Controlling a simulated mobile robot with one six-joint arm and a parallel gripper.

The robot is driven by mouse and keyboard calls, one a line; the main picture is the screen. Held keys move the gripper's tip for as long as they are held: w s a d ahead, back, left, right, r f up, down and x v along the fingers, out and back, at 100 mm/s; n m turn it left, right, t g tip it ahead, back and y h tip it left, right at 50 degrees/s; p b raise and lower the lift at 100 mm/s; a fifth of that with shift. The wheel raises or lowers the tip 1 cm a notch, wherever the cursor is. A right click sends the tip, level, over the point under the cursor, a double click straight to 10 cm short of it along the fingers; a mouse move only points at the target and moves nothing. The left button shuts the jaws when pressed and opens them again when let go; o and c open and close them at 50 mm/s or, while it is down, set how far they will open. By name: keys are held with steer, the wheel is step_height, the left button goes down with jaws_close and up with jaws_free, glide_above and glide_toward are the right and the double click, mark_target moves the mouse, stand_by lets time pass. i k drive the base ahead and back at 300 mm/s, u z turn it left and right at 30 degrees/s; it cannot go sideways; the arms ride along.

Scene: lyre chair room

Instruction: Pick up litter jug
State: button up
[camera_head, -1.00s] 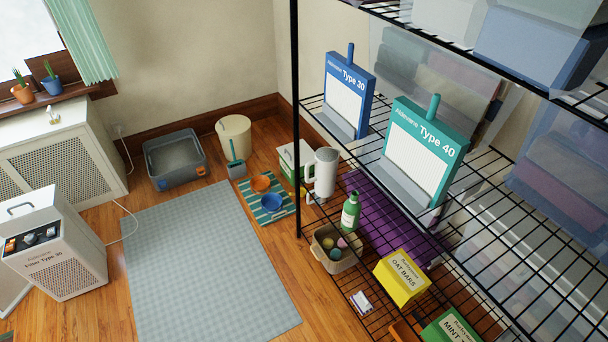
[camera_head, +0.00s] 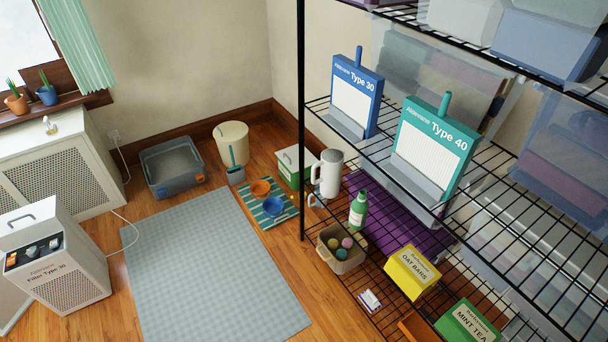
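A tall white jug (camera_head: 329,171) with a handle on its left side and a greyish top stands upright in the middle of the head view. It looks like the litter jug; no label on it is readable. It stands by the far left corner of the black wire rack, at its low level, just right of the front post. A white and green box is close behind it to the left. A green bottle stands in front of it to the right. My gripper is not in view.
The black wire rack (camera_head: 302,120) fills the right side, with Type 30 (camera_head: 357,92) and Type 40 (camera_head: 433,145) boxes above. A beige basket (camera_head: 342,262) sits near the jug. A litter tray (camera_head: 172,165), bin (camera_head: 232,143) and bowls mat (camera_head: 265,203) stand beyond the grey rug (camera_head: 210,265).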

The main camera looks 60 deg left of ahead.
mark_target(326, 177)
steer(key=z, duration=0.7)
steer(key=k, duration=0.1)
steer(key=u, duration=2.05)
steer(key=k, duration=0.25)
steer(key=u, duration=1.85)
steer(key=k, duration=0.65)
steer(key=z, duration=0.3)
steer(key=i, duration=0.65)
steer(key=z, duration=0.15)
